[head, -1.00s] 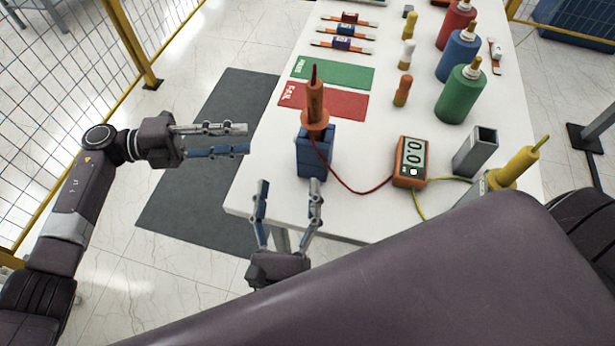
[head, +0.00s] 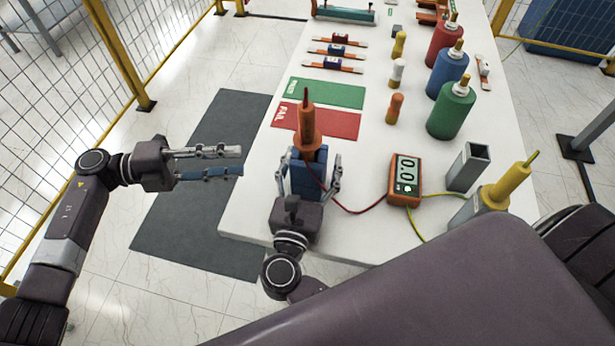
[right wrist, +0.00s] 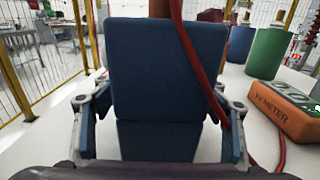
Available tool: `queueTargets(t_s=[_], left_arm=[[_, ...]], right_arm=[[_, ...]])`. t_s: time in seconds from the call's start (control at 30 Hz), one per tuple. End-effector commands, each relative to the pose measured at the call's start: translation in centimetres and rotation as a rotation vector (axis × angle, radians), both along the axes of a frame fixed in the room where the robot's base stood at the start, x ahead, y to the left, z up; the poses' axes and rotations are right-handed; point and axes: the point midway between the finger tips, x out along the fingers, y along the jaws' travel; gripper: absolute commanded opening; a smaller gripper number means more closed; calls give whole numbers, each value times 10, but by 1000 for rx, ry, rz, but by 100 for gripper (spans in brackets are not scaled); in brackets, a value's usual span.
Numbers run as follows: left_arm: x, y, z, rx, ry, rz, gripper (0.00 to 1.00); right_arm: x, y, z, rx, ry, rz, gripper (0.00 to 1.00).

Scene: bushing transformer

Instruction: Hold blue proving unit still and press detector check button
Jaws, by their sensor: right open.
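The blue proving unit (head: 309,180) stands on the white table (head: 259,219) near its front left. An orange detector (head: 307,128) with a dark tip stands upright on it. My right gripper (head: 310,166) is open, with one finger on each side of the blue unit. In the right wrist view the blue unit (right wrist: 155,80) fills the space between the fingers; a small gap seems to show at the sides. My left gripper (head: 240,161) is open and empty, left of the table edge, pointing right. I cannot make out a check button on the detector.
A red lead (head: 352,210) runs from the detector to an orange meter (head: 405,180) reading 0.0; in the right wrist view the lead (right wrist: 200,70) crosses the unit's front. A red FAIL mat (head: 340,123) lies behind.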

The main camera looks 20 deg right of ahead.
Motion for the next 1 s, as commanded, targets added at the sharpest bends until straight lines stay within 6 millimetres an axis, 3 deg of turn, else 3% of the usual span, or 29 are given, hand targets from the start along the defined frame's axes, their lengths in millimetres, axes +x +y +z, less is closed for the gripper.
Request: queueTargets(t_s=[0.2, 0.5, 1.0], left_arm=[[0, 0, 0, 0, 0, 0, 29], [0, 0, 0, 0, 0, 0, 29], [0, 0, 0, 0, 0, 0, 29]], right_arm=[[15, -11, 0, 0, 0, 1, 68], [16, -12, 0, -1, 1, 0, 68], [16, -12, 0, -1, 1, 0, 14]])
